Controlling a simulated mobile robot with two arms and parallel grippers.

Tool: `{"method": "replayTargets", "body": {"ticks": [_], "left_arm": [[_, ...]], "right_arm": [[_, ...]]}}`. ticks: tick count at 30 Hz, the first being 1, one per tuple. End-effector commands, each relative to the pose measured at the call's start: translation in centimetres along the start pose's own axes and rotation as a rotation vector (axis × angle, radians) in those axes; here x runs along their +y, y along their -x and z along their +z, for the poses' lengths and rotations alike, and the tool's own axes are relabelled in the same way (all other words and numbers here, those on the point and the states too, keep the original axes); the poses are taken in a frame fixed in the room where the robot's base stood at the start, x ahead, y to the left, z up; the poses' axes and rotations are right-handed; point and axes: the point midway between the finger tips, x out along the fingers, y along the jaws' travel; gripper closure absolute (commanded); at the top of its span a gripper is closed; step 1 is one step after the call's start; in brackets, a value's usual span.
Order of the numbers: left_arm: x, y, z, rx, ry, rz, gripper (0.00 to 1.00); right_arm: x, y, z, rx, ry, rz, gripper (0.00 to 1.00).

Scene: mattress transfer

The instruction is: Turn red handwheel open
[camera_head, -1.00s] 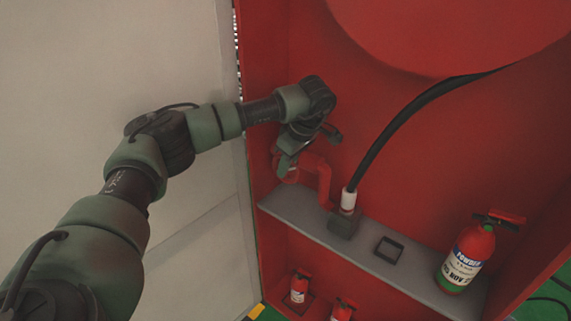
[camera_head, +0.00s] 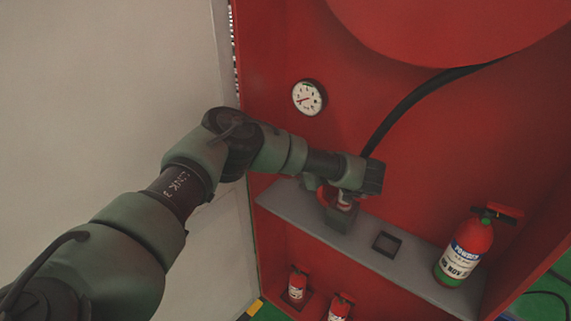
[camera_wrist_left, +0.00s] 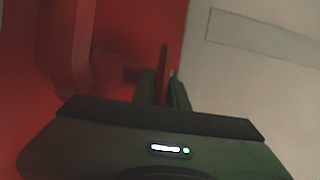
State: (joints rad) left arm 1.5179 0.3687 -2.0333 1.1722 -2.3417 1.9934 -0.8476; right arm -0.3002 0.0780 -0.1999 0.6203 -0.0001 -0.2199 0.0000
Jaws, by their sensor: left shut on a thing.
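The red handwheel (camera_wrist_left: 165,60) shows edge-on in the left wrist view as a thin red plate between my fingers. My left gripper (camera_wrist_left: 162,90) is shut on it, one finger on each side. A thick red pipe (camera_wrist_left: 78,60) runs beside it on the left. In the head view my left wrist reaches into the red cabinet over the shelf's left part and hides most of the pipe and handwheel. A bit of red (camera_head: 325,196) shows under the wrist; I cannot tell whether it is wheel or pipe. My right gripper is not in view.
A black hose (camera_head: 410,100) hangs from the red reel above. The grey shelf (camera_head: 410,270) holds a fire extinguisher (camera_head: 465,250) at right and a small black square holder (camera_head: 387,242). A round gauge (camera_head: 309,97) is on the back wall. Small extinguishers (camera_head: 297,284) stand below.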

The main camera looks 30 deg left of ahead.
Motion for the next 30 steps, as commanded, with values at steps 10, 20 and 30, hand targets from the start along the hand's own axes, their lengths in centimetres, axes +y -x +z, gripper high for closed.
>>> {"method": "replayTargets", "body": {"ticks": [10, 20, 30], "left_arm": [[0.09, 0.11, 0.2, 0.185, 0.001, 0.004, 1.0], [0.06, 0.01, 0.32, 0.235, 0.002, 0.002, 1.0], [0.03, -0.03, 0.38, 0.235, 0.001, 0.002, 0.83]], "right_arm": [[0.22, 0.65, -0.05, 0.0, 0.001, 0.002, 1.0], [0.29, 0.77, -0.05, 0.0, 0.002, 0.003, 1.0], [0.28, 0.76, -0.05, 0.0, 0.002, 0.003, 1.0]]}}
